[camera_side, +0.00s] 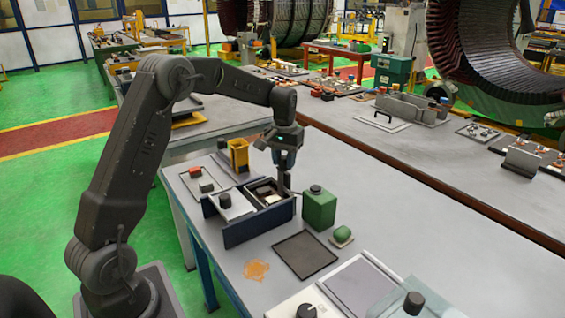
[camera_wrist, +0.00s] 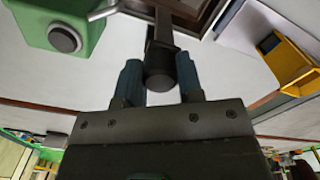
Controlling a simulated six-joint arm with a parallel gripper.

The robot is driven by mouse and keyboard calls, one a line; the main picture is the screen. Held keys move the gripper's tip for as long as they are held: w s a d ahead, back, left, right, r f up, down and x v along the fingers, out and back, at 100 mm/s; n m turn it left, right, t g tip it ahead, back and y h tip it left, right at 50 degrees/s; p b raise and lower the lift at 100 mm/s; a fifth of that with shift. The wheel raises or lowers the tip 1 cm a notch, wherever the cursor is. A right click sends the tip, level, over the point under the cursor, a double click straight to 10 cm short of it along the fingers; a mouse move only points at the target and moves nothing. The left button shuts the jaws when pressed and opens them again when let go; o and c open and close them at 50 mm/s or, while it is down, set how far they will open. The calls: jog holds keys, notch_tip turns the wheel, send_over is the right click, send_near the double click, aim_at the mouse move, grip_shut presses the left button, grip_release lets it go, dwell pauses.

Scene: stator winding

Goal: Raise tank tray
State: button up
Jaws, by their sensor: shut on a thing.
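A dark navy box (camera_side: 258,228), which looks like the tank tray, sits on the grey bench in the side view. Its left part has a pale cover with a black knob (camera_side: 225,200). Its right part is open and holds pale pieces (camera_side: 267,195). My gripper (camera_side: 285,162) points down over the box's back right corner. It is shut on a dark upright handle (camera_side: 284,182). In the wrist view the handle's round end (camera_wrist: 160,72) is between my two blue fingers (camera_wrist: 159,85). A bar runs from it toward a dark-framed box edge (camera_wrist: 205,14); the join is unclear.
A green canister (camera_side: 319,209) stands close right of the box and shows in the wrist view (camera_wrist: 66,32). A yellow bin (camera_side: 239,155) stands behind left. A flat dark tray (camera_side: 304,254) and a small green-topped item (camera_side: 342,236) lie in front.

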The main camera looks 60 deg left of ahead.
jog(key=shift+r, duration=1.85)
jog(key=o, duration=0.7)
jog(key=shift+f, duration=0.1)
jog(key=shift+r, duration=2.95)
jog(key=shift+r, duration=0.1)
